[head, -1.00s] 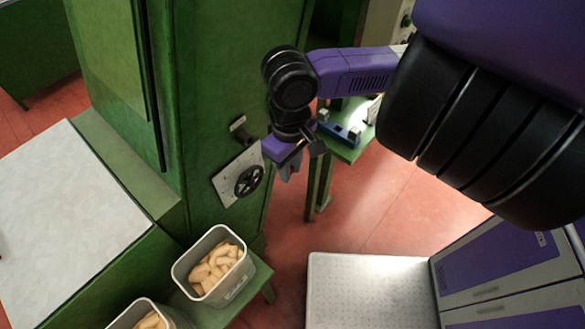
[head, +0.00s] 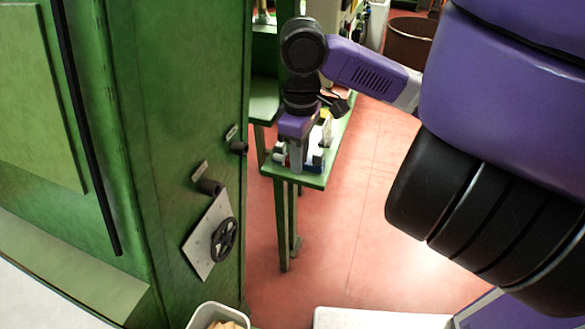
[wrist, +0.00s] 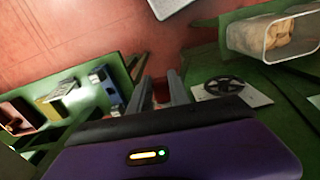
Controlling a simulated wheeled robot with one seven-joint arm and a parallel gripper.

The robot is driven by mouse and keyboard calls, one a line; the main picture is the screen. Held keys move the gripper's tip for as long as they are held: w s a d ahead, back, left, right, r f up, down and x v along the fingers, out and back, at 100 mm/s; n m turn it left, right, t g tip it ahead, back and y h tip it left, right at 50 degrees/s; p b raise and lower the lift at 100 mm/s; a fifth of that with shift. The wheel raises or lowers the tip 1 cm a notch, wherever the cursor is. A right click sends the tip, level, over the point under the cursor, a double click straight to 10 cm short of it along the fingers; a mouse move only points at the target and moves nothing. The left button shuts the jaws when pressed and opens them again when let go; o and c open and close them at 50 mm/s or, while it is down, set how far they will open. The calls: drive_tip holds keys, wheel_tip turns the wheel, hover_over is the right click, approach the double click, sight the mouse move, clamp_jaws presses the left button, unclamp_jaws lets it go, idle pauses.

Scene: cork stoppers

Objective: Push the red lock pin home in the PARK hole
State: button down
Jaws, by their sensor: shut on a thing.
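My gripper (head: 296,162) hangs in front of the green machine's side, in line with a small green shelf in the head view. In the wrist view its two fingers (wrist: 163,88) are shut on a dark red thing (wrist: 161,92), which seems to be the red lock pin; little of it shows between them. Two dark round sockets stand on the machine's side, a nearer one (head: 209,187) and a farther one (head: 239,148), left of my gripper and apart from it. Each has a small label above it, too small to read, so I cannot tell which is PARK.
A black handwheel (head: 224,240) on a pale plate sits below the sockets. A bin (wrist: 275,38) of corks shows in the wrist view. The green shelf (head: 312,180) holds small blue and white items. Red floor is clear to the right.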

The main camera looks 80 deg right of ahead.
sight(275, 155)
drive_tip(key=shift+n, duration=0.3)
drive_tip(key=shift+w+d, duration=0.25)
drive_tip(key=shift+w, duration=0.7)
drive_tip(key=shift+w+d, duration=0.3)
drive_tip(key=shift+w, duration=0.7)
drive_tip(key=shift+w+d, duration=0.25)
drive_tip(key=shift+w, duration=0.7)
drive_tip(key=shift+w+d+p, duration=0.2)
drive_tip(key=shift+w+p, duration=0.2)
drive_tip(key=shift+w, duration=0.45)
drive_tip(key=shift+w+d+p, duration=0.15)
drive_tip(key=shift+w+p, duration=0.2)
drive_tip(key=shift+w, duration=0.45)
idle(1.0)
drive_tip(key=c, duration=1.1)
unclamp_jaws()
drive_tip(key=shift+c, duration=0.2)
drive_tip(key=shift+r, duration=0.1)
wheel_tip(275, 155, up, 8)
drive_tip(key=shift+f, duration=0.2)
